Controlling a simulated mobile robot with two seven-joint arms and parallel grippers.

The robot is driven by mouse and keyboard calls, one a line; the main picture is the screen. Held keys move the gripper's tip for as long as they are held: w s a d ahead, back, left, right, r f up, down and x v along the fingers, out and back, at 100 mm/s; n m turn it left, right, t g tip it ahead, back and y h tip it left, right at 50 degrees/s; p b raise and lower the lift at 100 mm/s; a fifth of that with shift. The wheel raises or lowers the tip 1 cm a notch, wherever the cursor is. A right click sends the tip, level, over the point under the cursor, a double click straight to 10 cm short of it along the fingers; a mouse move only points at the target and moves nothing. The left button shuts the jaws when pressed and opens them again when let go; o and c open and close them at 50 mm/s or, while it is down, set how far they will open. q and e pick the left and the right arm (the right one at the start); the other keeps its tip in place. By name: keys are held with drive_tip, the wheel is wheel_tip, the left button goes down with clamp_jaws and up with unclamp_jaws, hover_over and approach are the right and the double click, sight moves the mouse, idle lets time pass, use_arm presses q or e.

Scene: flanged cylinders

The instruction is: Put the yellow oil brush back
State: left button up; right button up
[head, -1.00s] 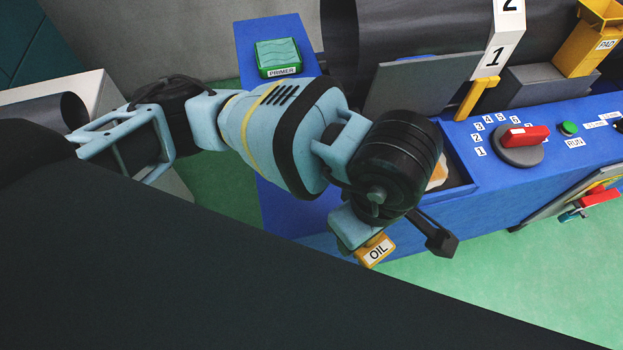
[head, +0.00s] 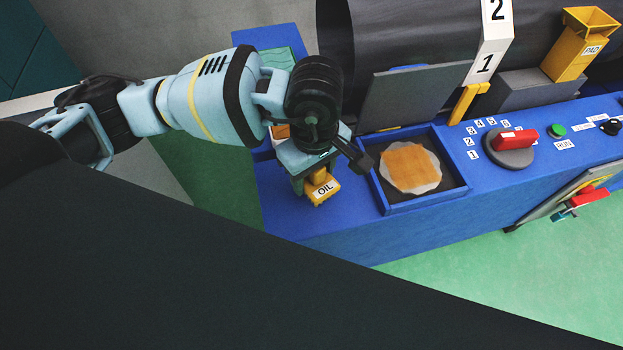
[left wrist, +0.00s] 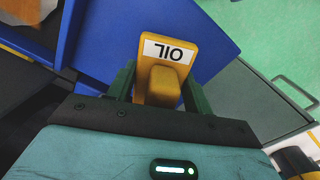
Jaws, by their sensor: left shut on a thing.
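The yellow oil brush (head: 321,189) carries a white OIL label. My left gripper (head: 316,178) is shut on it and holds it over the left part of the blue bench (head: 345,238), left of the sunken tray. In the left wrist view the brush (left wrist: 168,70) sits between the two dark green fingers of my left gripper (left wrist: 160,88), gripped by its raised yellow block, with blue surface beyond it. I cannot tell whether the brush touches the bench. My right gripper is not in view.
A red-handled dial (head: 513,139) and green RUN button (head: 557,131) are to the right. The green primer block (head: 279,57) is partly hidden by my arm.

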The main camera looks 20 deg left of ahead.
sight(312, 183)
use_arm(q)
drive_tip(key=f, duration=0.3)
drive_tip(key=shift+w+a+f, duration=0.1)
drive_tip(key=shift+w+a, duration=0.05)
drive_tip(key=shift+a, duration=0.15)
drive_tip(key=shift+f, duration=0.15)
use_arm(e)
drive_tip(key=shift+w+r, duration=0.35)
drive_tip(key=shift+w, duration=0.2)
use_arm(q)
drive_tip(key=shift+f, duration=0.2)
drive_tip(key=o, duration=0.9)
drive_tip(key=shift+r, duration=0.1)
